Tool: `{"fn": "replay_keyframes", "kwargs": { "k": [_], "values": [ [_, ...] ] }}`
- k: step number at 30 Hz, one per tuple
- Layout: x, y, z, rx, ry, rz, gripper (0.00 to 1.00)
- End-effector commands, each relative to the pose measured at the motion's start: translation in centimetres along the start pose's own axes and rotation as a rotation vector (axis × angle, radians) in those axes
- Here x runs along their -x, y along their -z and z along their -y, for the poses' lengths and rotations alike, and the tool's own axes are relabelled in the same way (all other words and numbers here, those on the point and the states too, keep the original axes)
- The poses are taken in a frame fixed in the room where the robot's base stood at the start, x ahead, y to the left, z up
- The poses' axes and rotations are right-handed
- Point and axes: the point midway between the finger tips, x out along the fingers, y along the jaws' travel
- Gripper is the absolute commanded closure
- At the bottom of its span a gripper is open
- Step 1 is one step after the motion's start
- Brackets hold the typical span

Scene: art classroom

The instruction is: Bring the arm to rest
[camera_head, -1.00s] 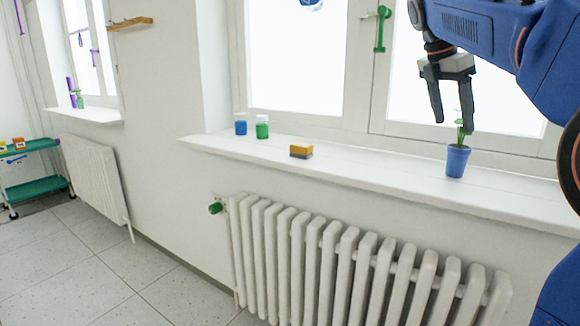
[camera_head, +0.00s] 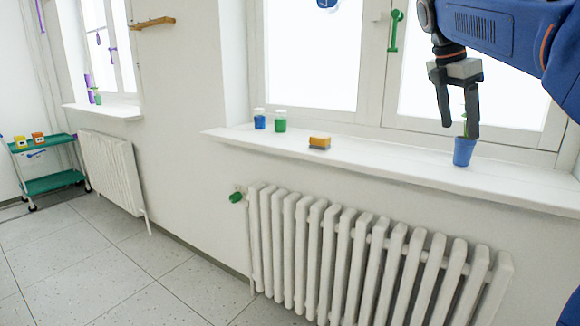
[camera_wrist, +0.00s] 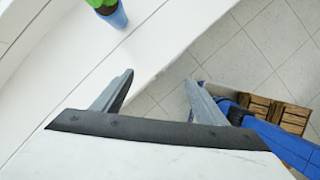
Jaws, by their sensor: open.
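My arm comes in blue from the upper right of the head view. My gripper (camera_head: 458,118) hangs fingers down, in line with the potted plant on the window sill. Its two dark fingers are apart with nothing between them. In the wrist view my gripper (camera_wrist: 158,92) is also open and empty. The blue pot (camera_head: 464,152) stands upright on the sill, its green plant partly hidden behind a finger. In the wrist view the blue pot (camera_wrist: 119,17) is at the top, beyond the fingers and apart from them.
The white sill (camera_head: 400,163) also holds a yellow-brown sponge-like block (camera_head: 319,143), a blue jar (camera_head: 260,119) and a green jar (camera_head: 280,121). A white radiator (camera_head: 370,250) is below. A green trolley (camera_head: 55,183) stands far left. Wooden crates (camera_wrist: 275,110) show in the wrist view. Floor at left is clear.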

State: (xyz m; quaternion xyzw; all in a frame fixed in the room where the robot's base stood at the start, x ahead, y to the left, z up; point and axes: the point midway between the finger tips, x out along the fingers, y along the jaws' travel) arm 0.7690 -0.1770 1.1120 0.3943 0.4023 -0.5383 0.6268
Motion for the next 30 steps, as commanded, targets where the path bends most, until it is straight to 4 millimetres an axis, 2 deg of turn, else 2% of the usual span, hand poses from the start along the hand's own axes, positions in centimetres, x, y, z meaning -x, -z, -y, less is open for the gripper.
{"fn": "replay_keyframes", "kwargs": {
  "k": [8,14,23,30],
  "values": [
    [-1.5,2.1,2.7,-0.151,-0.036,-0.031,0.34],
    [-3.7,4.8,6.1,-0.344,-0.073,-0.079,0.34],
    [-9.8,11.3,13.6,-0.776,-0.110,-0.214,0.34],
    [-15.8,16.8,19.8,-1.142,-0.095,-0.342,0.34]
  ]
}}
